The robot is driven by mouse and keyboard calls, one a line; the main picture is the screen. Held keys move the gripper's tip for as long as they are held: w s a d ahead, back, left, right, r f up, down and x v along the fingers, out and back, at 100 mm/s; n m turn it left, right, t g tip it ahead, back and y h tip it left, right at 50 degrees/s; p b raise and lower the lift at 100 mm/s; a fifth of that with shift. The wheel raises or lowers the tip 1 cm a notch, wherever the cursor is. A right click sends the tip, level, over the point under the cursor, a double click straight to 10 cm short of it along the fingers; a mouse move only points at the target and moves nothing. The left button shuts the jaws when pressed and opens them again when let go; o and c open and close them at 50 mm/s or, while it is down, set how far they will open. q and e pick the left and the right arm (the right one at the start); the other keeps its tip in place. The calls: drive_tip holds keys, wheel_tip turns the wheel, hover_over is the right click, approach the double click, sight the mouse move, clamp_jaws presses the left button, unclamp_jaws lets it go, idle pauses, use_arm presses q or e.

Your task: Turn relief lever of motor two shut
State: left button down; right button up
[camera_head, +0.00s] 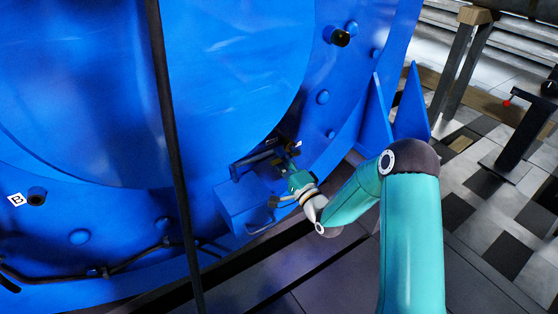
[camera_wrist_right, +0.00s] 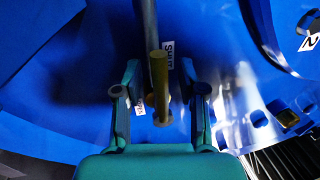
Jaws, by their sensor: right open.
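The big blue motor (camera_head: 215,85) fills the left and middle of the head view. My right gripper (camera_head: 283,157) is at its lower right face, close to the dark pipework. In the right wrist view my right gripper (camera_wrist_right: 160,92) is open, with one finger on each side of a brass-coloured lever (camera_wrist_right: 158,72). I see gaps between the lever and both fingers. A white label reading SHUT (camera_wrist_right: 168,52) is beside the lever's upper end. A second white label (camera_wrist_right: 140,108) is partly hidden lower down. My left gripper is out of view.
A blue box (camera_head: 243,203) with a handle juts out just left of my right gripper. A dark vertical pole (camera_head: 171,130) crosses the head view. A numbered plate (camera_wrist_right: 311,42) and a round fitting (camera_wrist_right: 288,117) are at the right.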

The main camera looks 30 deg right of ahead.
drive_tip(key=shift+s, duration=0.1)
drive_tip(key=s+f, duration=0.2)
drive_tip(key=s, duration=0.9)
drive_tip(key=shift+s+a+f, duration=0.15)
drive_tip(key=shift+s+f, duration=0.1)
drive_tip(key=shift+s, duration=0.05)
